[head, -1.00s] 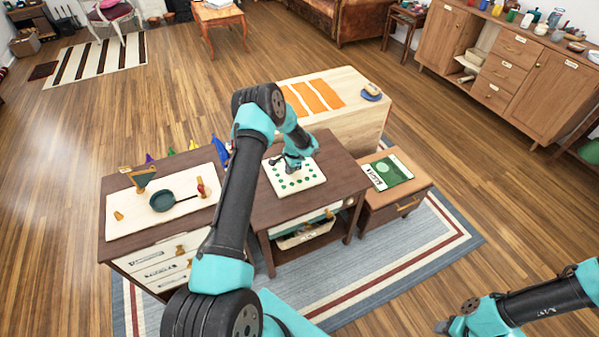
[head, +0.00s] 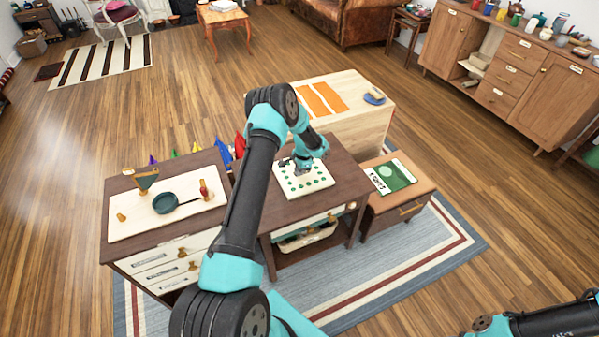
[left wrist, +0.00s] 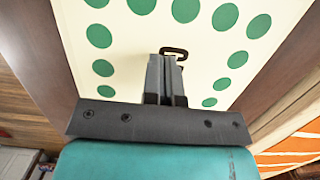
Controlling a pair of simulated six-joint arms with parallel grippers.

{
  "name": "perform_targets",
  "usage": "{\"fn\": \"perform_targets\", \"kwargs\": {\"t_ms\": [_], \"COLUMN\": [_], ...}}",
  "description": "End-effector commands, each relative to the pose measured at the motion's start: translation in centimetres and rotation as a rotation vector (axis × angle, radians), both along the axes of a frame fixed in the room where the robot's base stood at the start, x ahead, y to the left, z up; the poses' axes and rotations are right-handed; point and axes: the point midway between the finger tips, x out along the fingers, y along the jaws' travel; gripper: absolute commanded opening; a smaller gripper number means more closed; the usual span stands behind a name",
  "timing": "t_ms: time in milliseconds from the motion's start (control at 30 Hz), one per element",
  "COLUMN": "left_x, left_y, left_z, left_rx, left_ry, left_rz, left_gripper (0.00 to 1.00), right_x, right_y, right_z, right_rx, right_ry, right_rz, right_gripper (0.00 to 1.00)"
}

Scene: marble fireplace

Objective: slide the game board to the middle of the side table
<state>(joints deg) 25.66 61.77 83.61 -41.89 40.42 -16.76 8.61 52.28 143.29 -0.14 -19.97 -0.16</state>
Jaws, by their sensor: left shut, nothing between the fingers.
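The game board (head: 304,184), a pale square with green dots, lies flat on the dark brown side table (head: 345,172), nearer the table's left and back. My left gripper (head: 304,170) is over the board, shut with nothing held. In the left wrist view the closed fingers (left wrist: 166,62) point at the pale board (left wrist: 185,35) between its rows of green dots. A small dark hook-shaped piece shows just beyond the fingertips; I cannot tell whether the fingers touch the board. My right arm enters at the bottom right, its gripper cut off by the frame.
A cabinet (head: 125,262) with a pan (head: 165,203) stands left. A wooden block table (head: 357,117) with orange strips is behind. Bare table top shows right of the board.

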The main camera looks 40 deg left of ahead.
Motion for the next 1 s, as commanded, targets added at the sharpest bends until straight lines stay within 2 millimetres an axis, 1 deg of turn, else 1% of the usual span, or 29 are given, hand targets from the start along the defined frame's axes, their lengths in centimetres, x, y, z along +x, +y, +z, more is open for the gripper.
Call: {"fn": "perform_targets", "kwargs": {"t_ms": [167,300,467,700,1000], "left_x": [0.1,0.3,2.2,5.7,9.4], "left_y": [0.1,-0.3,-1.2,-3.0,-4.7], "left_z": [0.2,0.8,0.8,0.8,0.8], "left_rx": [0.001,-0.001,0.001,0.0,0.001], "left_ry": [-0.002,0.0,-0.002,-0.002,-0.002], "left_rz": [0.0,-0.004,-0.003,-0.003,-0.003], "left_gripper": [0.0,0.0,0.0,0.0,0.0], "right_x": [0.0,0.0,0.0,0.0,0.0], "right_y": [0.0,0.0,0.0,0.0,0.0], "right_z": [0.0,0.0,0.0,0.0,0.0], "right_rx": [0.0,0.0,0.0,0.0,0.0], "right_ry": [0.0,0.0,0.0,0.0,0.0], "right_rz": [0.0,0.0,0.0,0.0,0.0], "right_gripper": [0.43,0.43,0.43,0.43,0.43]}}
